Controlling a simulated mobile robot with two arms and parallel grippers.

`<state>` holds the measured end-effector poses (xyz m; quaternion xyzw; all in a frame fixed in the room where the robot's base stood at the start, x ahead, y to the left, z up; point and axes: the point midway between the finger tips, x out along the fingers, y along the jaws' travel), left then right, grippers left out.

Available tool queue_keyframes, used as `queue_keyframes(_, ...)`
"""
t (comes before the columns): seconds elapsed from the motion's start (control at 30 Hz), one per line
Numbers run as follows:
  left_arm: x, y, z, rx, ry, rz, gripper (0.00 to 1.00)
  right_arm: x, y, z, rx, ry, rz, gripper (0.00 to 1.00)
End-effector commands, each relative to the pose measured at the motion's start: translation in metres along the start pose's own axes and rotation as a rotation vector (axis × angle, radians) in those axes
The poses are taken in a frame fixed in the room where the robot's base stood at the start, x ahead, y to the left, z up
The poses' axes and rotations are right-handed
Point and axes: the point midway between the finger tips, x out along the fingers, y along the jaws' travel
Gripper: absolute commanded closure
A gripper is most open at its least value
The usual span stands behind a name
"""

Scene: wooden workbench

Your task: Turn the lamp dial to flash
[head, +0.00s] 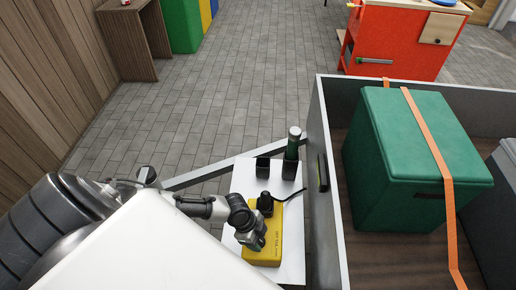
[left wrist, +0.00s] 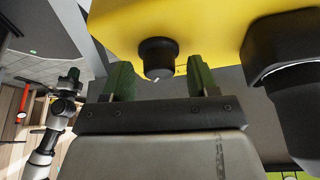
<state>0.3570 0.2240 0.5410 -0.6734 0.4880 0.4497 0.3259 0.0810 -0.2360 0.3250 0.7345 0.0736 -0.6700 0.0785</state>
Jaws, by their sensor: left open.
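A yellow box-shaped unit (head: 266,247) with dark print stands on a white board (head: 291,270). In the left wrist view its yellow body (left wrist: 200,22) fills the top, with a short black round dial (left wrist: 158,57) on it. My left gripper (head: 252,234) is at the unit's left side. In the left wrist view its two green fingers (left wrist: 161,80) are apart, one on each side of the dial. I see gaps between the fingers and the dial. A larger black part (left wrist: 288,85) of the unit sticks out to the right. An arm with a small green-tipped gripper (left wrist: 70,78) shows at left, too small to read.
A dark cable runs from the unit's black top part. A grey-walled cart bed (head: 334,207) with a strapped green crate (head: 414,146) stands close on the right. Open paved floor lies beyond.

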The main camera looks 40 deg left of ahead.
Motion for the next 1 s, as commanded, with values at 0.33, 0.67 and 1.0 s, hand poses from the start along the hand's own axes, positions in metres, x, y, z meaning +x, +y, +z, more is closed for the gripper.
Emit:
queue_keyframes(0.33, -0.064, -0.001, 0.001, 0.003, -0.002, -0.001, 0.41, -0.012, 0.0, -0.001, 0.0, 0.0, 0.0, 1.0)
queue_keyframes(0.67, -0.103, 0.0, 0.001, 0.002, -0.002, 0.0, 0.41, -0.016, 0.0, -0.001, 0.0, 0.0, -0.001, 1.0)
queue_keyframes(1.0, -0.105, 0.0, 0.0, 0.001, -0.001, 0.0, 0.41, -0.016, -0.001, -0.002, 0.0, 0.0, -0.001, 1.0)
